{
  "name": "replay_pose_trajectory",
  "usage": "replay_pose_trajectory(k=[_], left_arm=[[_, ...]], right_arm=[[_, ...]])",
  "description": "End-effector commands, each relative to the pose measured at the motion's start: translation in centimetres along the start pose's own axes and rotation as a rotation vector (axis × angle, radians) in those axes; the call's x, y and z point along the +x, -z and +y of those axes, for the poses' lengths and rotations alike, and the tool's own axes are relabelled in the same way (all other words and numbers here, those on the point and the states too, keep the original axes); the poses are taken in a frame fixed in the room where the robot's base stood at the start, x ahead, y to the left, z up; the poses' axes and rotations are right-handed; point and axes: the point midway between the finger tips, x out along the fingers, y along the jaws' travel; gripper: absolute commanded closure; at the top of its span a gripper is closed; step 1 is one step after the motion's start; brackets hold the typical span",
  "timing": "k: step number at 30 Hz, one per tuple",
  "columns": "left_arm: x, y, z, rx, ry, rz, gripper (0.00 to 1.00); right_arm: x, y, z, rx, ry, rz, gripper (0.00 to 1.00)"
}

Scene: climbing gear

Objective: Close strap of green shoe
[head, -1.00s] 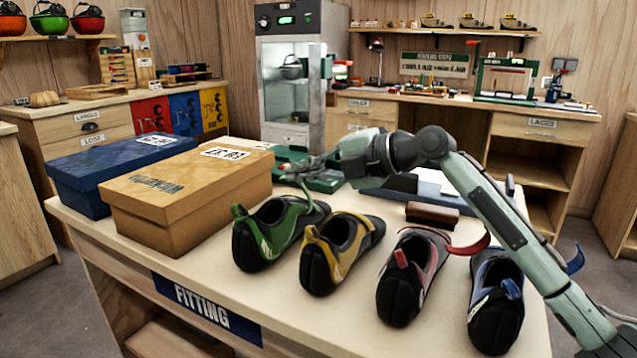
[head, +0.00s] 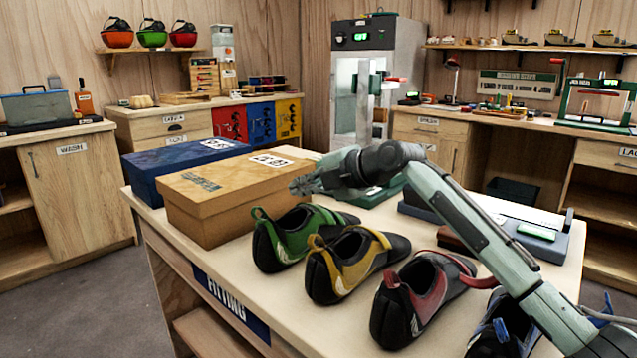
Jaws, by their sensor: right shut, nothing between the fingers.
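The green shoe (head: 283,246) stands on the fitting table, leftmost in the row of shoes. Its heel loop points up at the left. A green band (head: 326,213) lies over its top towards the toe and seems to be the strap; how firmly it is fastened is too small to tell. My right gripper (head: 297,187) is shut and empty, just above and behind the green shoe, near the right end of the tan box. It appears apart from the shoe. My left gripper is not in view.
A yellow shoe (head: 340,276), a red shoe (head: 408,300) with its strap sticking out, and a blue shoe (head: 497,335) stand to the right. My right arm passes over them. The tan box (head: 215,212) and blue box (head: 150,178) fill the table's left end.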

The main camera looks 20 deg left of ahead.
Motion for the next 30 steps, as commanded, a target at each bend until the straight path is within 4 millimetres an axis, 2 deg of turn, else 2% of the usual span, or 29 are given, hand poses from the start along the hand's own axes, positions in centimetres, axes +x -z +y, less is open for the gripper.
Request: replay_pose_trajectory(k=[12, 26, 30], left_arm=[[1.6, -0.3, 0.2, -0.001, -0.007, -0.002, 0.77], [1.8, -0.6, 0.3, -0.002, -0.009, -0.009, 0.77], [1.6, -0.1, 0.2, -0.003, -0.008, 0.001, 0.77]], right_arm=[[1.4, 0.3, -0.6, 0.003, 0.026, 0.002, 1.00], [1.5, 0.3, -0.7, 0.002, 0.025, 0.001, 1.00], [1.2, 0.3, -0.6, 0.002, 0.025, 0.001, 1.00]])
